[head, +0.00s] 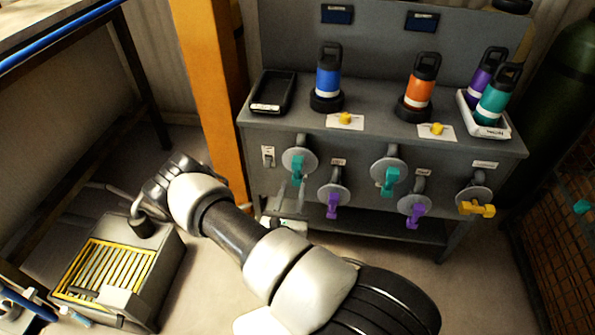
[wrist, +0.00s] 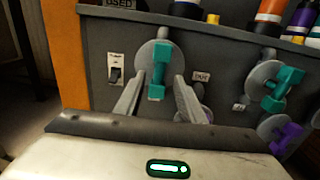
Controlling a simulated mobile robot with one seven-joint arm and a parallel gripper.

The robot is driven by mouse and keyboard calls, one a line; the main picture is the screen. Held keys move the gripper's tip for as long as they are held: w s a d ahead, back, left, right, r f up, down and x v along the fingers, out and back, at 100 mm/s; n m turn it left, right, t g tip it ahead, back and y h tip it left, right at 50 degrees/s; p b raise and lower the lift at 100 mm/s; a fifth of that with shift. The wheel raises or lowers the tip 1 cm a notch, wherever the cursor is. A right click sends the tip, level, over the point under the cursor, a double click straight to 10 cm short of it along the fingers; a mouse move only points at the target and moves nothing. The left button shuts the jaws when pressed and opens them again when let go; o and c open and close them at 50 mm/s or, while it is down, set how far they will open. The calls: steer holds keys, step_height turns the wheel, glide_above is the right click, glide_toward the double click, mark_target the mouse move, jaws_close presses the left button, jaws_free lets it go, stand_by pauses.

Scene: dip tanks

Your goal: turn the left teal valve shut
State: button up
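The left teal valve (head: 298,170) is on the left of the grey cabinet's front panel. Its teal handle points down in front of a round grey plate. In the wrist view, the teal handle (wrist: 159,72) stands upright between the fingertips of my gripper (wrist: 163,80). The fingers are apart, with a gap on each side of the handle, and hold nothing. In the head view, my gripper (head: 291,186) is just below and in front of this valve. I cannot tell how far the fingertips are from the panel.
A second teal valve (head: 389,180), a left purple valve (head: 332,200), a right purple valve (head: 415,210) and a yellow valve (head: 477,208) share the panel. A switch (wrist: 115,75) is left of the left teal valve. An orange post (head: 212,85) stands left. Bottles, including a blue bottle (head: 327,80), stand on top.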

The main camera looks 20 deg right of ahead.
mark_target(297, 172)
steer(key=b+x, duration=0.1)
steer(key=x, duration=0.8)
steer(key=shift+d, duration=0.15)
jaws_close()
